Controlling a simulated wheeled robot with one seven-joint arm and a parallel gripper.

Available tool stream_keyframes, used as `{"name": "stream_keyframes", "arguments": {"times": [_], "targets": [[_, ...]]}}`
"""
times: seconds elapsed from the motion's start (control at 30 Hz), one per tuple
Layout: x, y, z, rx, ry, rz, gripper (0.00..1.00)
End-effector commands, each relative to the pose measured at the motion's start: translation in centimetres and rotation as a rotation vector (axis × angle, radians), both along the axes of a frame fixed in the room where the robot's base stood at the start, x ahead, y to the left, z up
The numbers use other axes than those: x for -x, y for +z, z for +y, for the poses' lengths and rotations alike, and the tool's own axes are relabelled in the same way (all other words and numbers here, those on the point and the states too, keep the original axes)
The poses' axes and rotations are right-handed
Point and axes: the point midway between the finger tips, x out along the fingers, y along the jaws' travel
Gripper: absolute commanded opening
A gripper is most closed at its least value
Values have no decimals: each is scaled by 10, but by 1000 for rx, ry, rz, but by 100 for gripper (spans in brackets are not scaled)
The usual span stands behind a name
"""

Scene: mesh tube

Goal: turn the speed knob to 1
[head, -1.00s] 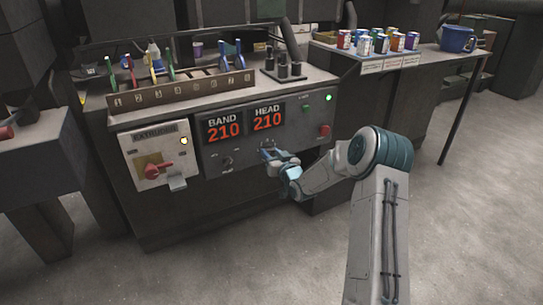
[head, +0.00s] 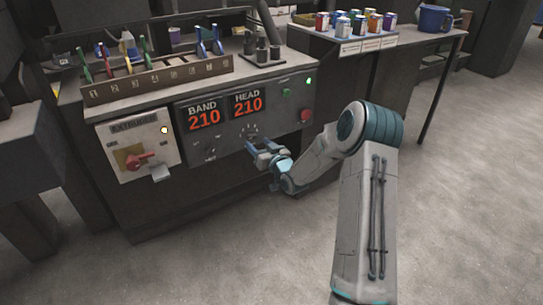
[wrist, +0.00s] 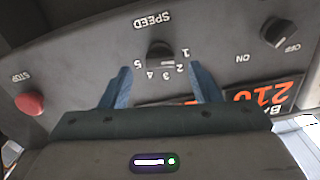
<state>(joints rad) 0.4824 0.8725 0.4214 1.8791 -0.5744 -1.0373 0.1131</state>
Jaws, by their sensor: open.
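The speed knob is a dark round knob (wrist: 160,56) on the grey control panel in the wrist view, where it appears upside down. Numbers 1 to 5 curve around it, with the word SPEED above it in that picture. The knob's pointer is too unclear to read. My gripper (wrist: 160,67) is open, its two blue fingers on either side of the knob in the picture, with nothing between them. In the head view my gripper (head: 262,149) is in front of the panel, just below and right of the knob's dial (head: 249,131). Contact with the knob is not visible.
A red STOP button (wrist: 30,103) and a second dark knob marked ON and OFF (wrist: 277,32) flank the speed knob. Red 210 displays (head: 248,104) sit above the dial. A red-handled extruder switch (head: 140,160) is at left. Floor in front is clear.

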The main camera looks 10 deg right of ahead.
Motion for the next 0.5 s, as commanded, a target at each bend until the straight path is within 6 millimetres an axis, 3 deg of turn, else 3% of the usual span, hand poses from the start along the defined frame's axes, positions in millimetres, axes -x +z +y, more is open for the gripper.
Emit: {"name": "stream_keyframes", "arguments": {"times": [0.3,0.5], "targets": [[65,2,-21,0,-2,2,56],[86,1,-28,-1,-1,0,56]]}}
